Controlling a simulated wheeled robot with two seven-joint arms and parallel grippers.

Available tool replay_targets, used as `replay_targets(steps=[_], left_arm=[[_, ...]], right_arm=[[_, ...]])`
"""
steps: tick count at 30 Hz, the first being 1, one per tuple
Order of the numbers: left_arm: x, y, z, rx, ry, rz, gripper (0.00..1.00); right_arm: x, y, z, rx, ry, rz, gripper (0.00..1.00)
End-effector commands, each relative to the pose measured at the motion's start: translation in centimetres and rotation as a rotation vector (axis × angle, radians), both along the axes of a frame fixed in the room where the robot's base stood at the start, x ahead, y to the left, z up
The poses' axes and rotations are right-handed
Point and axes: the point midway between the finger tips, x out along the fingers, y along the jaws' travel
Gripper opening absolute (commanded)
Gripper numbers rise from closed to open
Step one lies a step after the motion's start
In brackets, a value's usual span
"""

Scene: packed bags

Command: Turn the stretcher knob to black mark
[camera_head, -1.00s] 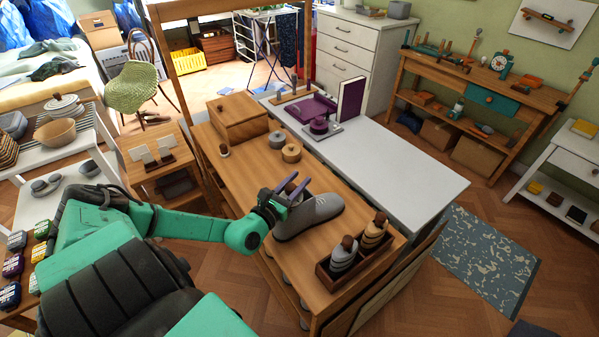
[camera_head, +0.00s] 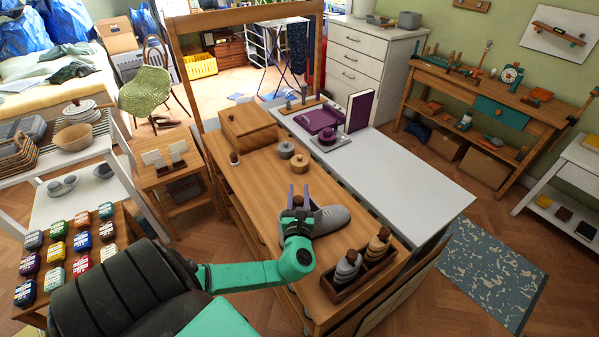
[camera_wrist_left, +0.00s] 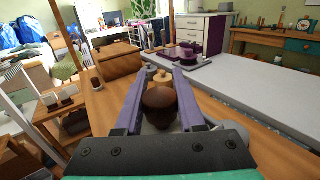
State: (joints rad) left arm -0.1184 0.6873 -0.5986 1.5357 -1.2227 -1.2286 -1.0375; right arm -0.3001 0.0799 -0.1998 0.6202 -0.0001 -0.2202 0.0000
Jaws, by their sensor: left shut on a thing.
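A grey shoe (camera_head: 330,219) lies on the wooden bench top, partly hidden behind my left gripper (camera_head: 299,192). The stretcher knob (camera_wrist_left: 160,103) is dark brown and rounded, and shows in the left wrist view between the purple fingers. My left gripper is shut on this knob, with one finger on each side. In the head view the knob is hidden by the gripper. The black mark cannot be made out in either view. My right gripper is not in view.
A wooden tray (camera_head: 329,287) with knobbed shoe-tree-like pieces stands near the front right. Two round tins (camera_head: 299,162) and a wooden box (camera_head: 247,127) lie farther back. The white counter (camera_head: 405,175) to the right is mostly clear.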

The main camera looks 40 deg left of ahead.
Motion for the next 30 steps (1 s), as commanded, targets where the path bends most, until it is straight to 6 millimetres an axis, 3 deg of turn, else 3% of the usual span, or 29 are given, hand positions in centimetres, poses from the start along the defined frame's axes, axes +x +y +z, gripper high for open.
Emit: replay_targets(steps=[12,13,15,25,30], left_arm=[[0.0,0.0,0.1,0.001,-0.002,0.006,0.00],[0.0,0.0,0.1,0.001,-0.002,0.005,0.50],[0.0,0.0,0.1,0.001,-0.002,0.005,0.69],[-0.1,-0.1,0.0,0.001,-0.001,0.004,0.69],[-1.7,-1.5,-0.3,-0.003,0.001,0.002,0.69]], right_arm=[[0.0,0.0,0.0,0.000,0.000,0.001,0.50],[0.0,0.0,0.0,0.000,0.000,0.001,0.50],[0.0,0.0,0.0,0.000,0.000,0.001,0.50],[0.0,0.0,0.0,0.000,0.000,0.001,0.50],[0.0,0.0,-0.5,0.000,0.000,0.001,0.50]])
